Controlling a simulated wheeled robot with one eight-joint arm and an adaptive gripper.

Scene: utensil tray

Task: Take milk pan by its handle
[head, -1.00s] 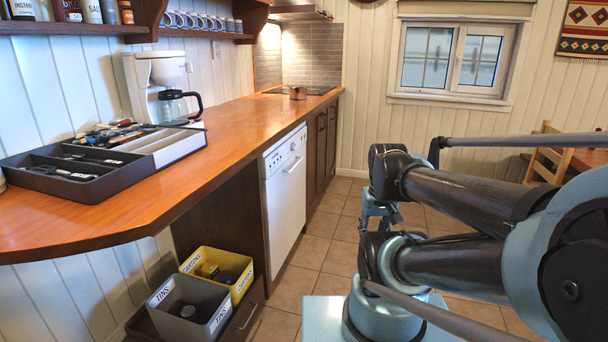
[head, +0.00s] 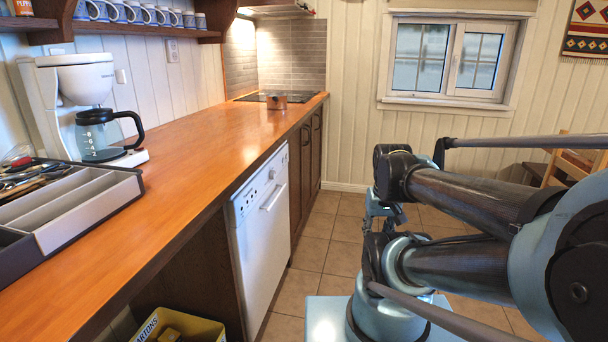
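My gripper (head: 380,215) shows only in part beyond my folded arm, at the right of the counter and well short of the pan. It is apart from the pan, and its fingers are too hidden to tell whether they are open or shut.
The wooden counter (head: 200,140) runs along the left, clear in its middle. A coffee maker (head: 75,75) and a utensil tray (head: 85,205) stand on its near part. A white dishwasher (head: 262,225) is below. Tiled floor (head: 325,230) lies open ahead.

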